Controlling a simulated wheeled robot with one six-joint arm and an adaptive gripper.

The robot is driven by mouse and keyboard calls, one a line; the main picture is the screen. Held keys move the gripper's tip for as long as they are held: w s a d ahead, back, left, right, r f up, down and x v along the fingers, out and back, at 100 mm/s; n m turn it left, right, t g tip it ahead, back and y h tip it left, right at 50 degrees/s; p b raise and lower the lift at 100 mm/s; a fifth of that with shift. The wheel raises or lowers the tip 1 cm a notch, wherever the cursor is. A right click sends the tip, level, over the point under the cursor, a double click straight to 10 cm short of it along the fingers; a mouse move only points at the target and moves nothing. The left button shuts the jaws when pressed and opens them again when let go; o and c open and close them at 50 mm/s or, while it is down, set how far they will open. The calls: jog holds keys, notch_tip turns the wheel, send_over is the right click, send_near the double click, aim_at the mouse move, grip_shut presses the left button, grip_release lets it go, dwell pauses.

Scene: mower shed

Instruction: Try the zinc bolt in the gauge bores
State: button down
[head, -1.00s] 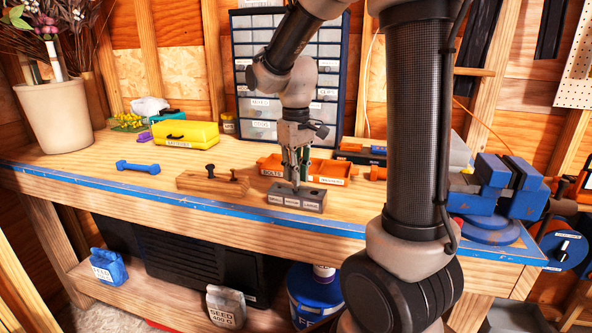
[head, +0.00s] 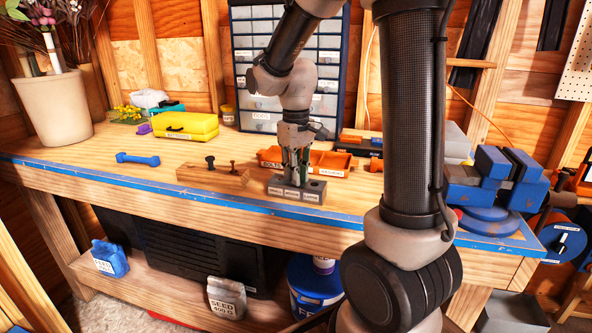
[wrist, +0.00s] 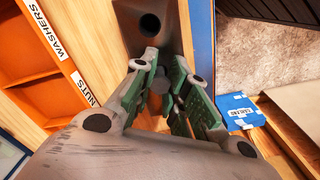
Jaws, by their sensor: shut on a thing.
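The grey gauge block (head: 313,195) stands on the bench with labels along its front. My gripper (head: 296,178) points straight down over the middle part of the block. In the wrist view its green-padded fingers (wrist: 172,100) are shut on the zinc bolt (wrist: 163,86), of which only a little grey metal shows. The bolt's lower end is hidden, so I cannot tell how far it is in a bore. One open bore (wrist: 150,24) shows beyond the fingers; it is the block's right-hand one in the head view.
A wooden holder (head: 205,174) with two dark bolts stands left of the block. Orange labelled trays (head: 330,163) lie behind it. A blue dumbbell-shaped piece (head: 138,159) and yellow case (head: 186,126) are further left. A blue vise (head: 500,190) stands right. Blue tape (head: 150,188) marks the front edge.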

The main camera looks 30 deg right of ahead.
jog(key=shift+f, duration=0.1)
jog(key=c, duration=1.3)
grip_release()
jog(key=shift+c, duration=0.2)
notch_tip(320, 180, up, 12)
jog(key=s+d+f+m+t, duration=0.1)
jog(key=s+m+t, duration=0.2)
jog(key=s, duration=1.5)
jog(key=shift+s+d+f+t, duration=0.3)
jog(key=shift+d+f+t, duration=0.1)
jog(key=shift+t, duration=0.3)
